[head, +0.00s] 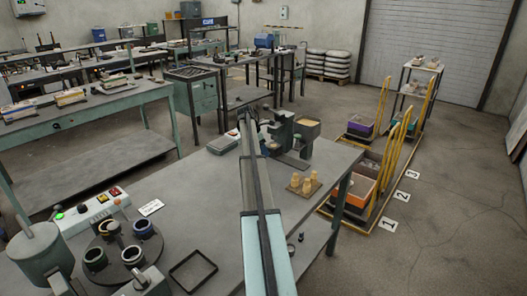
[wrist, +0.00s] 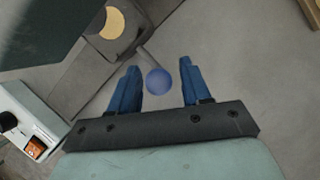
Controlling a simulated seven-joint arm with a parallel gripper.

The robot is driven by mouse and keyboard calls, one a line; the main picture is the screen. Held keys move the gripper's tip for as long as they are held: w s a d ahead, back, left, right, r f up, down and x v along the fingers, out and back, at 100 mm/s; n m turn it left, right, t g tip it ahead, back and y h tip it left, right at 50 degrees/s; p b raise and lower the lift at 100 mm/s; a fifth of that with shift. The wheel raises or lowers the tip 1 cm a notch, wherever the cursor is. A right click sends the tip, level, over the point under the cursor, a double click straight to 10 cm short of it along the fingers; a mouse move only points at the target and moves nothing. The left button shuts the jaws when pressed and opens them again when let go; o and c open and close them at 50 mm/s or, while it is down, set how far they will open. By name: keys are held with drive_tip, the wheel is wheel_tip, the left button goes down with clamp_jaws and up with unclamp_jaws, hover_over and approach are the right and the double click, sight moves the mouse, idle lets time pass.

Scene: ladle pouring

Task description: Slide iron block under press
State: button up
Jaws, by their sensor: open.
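The green press (head: 284,132) stands on the grey workbench (head: 225,190), at its far end in the head view. In the wrist view, a grey plate (wrist: 85,80) and a dark body (wrist: 50,30) show at the upper left, with a round tan disc (wrist: 117,20). My gripper (wrist: 159,66) is open, its two blue fingers well apart. A bluish ball (wrist: 158,82) shows between the fingers, with a thin rod near it. I cannot tell whether they touch. My arm covers much of the head view's middle and hides the fingers there. I cannot pick out the iron block for certain.
A small white device (head: 222,143) with a red part sits left of my arm. A board with tan pegs (head: 303,184) is to the right. A round stand with cups (head: 120,255), a control box (head: 90,212) and a black frame (head: 193,271) lie nearer. The bench's left middle is mostly clear.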

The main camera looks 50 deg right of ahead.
drive_tip(key=v, duration=0.2)
drive_tip(key=shift+w+a+r, duration=0.1)
drive_tip(key=shift+r, duration=0.2)
drive_tip(key=w+a, duration=0.2)
drive_tip(key=a, duration=0.1)
drive_tip(key=w+a, duration=0.2)
drive_tip(key=a, duration=0.1)
drive_tip(key=w+a, duration=0.2)
drive_tip(key=a, duration=0.2)
drive_tip(key=shift+w+f, duration=0.15)
drive_tip(key=shift+w, duration=0.05)
